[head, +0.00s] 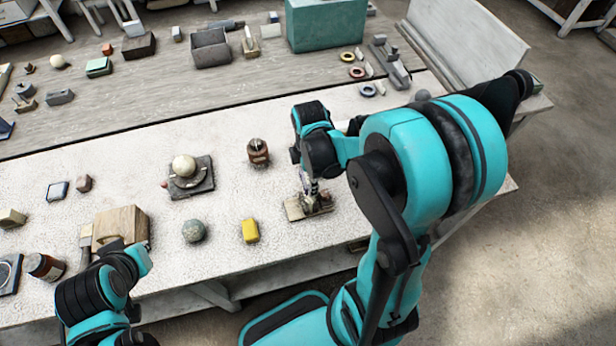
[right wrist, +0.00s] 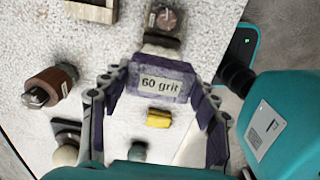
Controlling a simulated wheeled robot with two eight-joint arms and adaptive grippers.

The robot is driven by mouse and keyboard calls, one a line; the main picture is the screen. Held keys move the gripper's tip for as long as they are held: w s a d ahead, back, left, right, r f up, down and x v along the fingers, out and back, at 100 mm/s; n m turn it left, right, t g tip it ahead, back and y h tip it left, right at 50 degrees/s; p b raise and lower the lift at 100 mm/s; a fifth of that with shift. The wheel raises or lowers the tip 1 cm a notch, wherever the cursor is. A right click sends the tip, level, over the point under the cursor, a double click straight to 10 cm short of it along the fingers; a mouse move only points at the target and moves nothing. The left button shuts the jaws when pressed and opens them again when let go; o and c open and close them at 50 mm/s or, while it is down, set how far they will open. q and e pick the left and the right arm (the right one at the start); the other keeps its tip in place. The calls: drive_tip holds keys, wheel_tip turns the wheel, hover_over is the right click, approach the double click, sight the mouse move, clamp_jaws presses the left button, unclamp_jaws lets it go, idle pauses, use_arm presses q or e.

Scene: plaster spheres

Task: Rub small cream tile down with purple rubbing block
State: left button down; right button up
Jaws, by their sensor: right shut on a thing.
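My right gripper (head: 312,194) points down at the white bench's front right. In the right wrist view it is shut on the purple rubbing block (right wrist: 160,86), which carries a "60 grit" label. In the head view the fingers and block are mostly hidden by my arm. Below the gripper lies a flat tan-cream piece (head: 294,209), which may be the small cream tile. I cannot tell whether the block touches it. My left gripper (head: 112,247) is beside the wooden box at the lower left; its fingers are not clear.
A yellow block (head: 250,230), a grey-green sphere (head: 194,231), a cream sphere (head: 184,165) on a dark slab and a brown jar (head: 258,152) stand to the left. A wooden box (head: 120,224) is near my left arm. Tools line the back bench (head: 130,105).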

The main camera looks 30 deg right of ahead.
wheel_tip(320, 180, down, 3)
drive_tip(key=shift+a+b, duration=0.1)
drive_tip(key=shift+b, duration=0.9)
drive_tip(key=shift+f+b, duration=1.2)
drive_tip(key=shift+f, duration=0.15)
drive_tip(key=shift+f, duration=0.25)
drive_tip(key=shift+s, duration=0.1)
